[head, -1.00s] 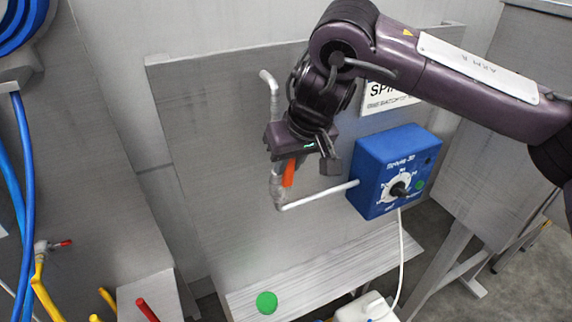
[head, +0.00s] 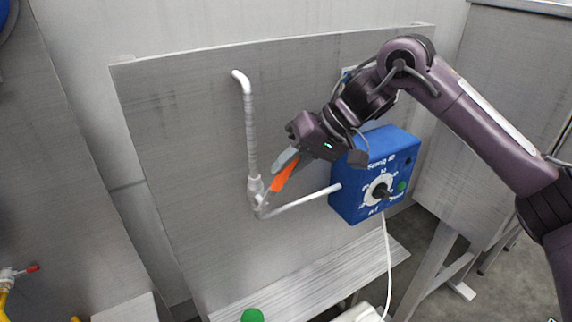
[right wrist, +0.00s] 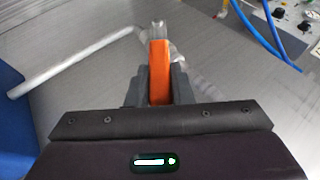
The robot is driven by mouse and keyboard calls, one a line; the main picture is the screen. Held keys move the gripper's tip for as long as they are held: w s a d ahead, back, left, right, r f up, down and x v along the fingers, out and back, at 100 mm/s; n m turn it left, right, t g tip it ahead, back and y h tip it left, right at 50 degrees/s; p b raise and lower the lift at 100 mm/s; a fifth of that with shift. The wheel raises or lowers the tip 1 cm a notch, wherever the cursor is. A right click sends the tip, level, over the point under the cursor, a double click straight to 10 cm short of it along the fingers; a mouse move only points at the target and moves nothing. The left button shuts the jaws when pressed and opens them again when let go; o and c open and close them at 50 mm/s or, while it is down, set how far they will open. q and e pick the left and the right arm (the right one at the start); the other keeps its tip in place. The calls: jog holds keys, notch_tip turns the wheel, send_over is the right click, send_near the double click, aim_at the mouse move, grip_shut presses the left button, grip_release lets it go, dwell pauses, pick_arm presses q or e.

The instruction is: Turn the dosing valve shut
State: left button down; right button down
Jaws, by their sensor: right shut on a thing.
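The dosing valve's orange lever (head: 285,176) sits at the junction of the grey pipe (head: 251,130) in front of the metal back panel. My right gripper (head: 279,170) is at the lever, and the right wrist view shows its fingers closed around the orange lever (right wrist: 158,72). In the head view the lever slants up and to the right from the pipe joint. My left gripper is not in view.
A blue dosing box (head: 345,196) with a dial stands right of the pipe, close to my right wrist. A metal shelf (head: 320,275) runs below, with a green disc (head: 252,315) at its front. Blue hoses (right wrist: 262,30) show in the right wrist view.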

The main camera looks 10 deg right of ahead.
dwell(0.3)
jog(key=c, duration=1.3)
grip_release()
jog(key=shift+b+v, duration=0.4)
jog(key=shift+v, duration=3.5)
